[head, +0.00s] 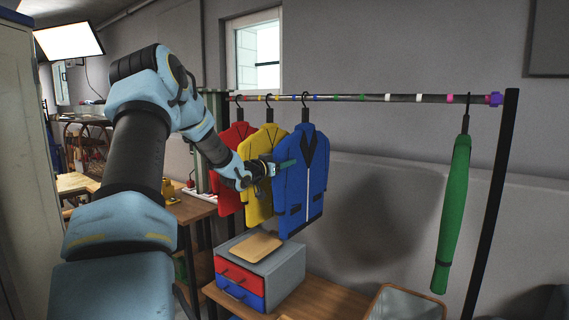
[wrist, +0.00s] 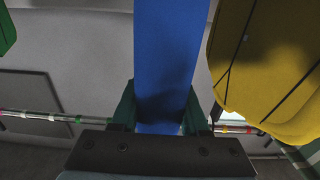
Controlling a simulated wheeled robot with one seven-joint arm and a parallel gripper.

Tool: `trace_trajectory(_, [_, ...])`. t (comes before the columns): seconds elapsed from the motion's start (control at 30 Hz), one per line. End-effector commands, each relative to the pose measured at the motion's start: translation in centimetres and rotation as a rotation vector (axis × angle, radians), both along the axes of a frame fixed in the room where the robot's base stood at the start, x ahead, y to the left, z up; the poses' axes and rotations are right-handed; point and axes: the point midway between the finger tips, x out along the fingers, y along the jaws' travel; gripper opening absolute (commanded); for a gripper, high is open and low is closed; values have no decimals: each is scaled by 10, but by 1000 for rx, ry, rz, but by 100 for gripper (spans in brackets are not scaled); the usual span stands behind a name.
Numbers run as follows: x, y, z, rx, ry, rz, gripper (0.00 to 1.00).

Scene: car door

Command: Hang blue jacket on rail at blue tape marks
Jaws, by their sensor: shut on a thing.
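The blue jacket (head: 303,190) is upright on a hanger in the head view, its hook at the rail (head: 403,98); I cannot tell whether the hook bears on it. A small blue tape mark (head: 315,97) shows on the rail just right of that hook. My gripper (head: 286,164) reaches in from the left and is shut on the jacket's left side at chest height. In the wrist view the blue jacket (wrist: 165,60) fills the space between my green fingers (wrist: 160,112). The fingers' contact is partly hidden.
A yellow jacket (head: 258,165) and a red jacket (head: 228,170) hang close on the left. The rail between is clear. A drawer box (head: 285,270) with a board (head: 257,246) stands below, beside a bin (head: 407,305).

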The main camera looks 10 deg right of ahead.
Motion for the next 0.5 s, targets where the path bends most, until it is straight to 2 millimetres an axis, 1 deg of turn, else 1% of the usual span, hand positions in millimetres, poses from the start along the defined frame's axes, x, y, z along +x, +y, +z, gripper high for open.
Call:
trace_trajectory(0.3, [0, 0, -1, -2, -4, -1, 0])
trace_trajectory(0.33, [0, 0, -1, -2, -4, -1, 48])
trace_trajectory(0.5, [0, 0, -1, -2, -2, 0, 67])
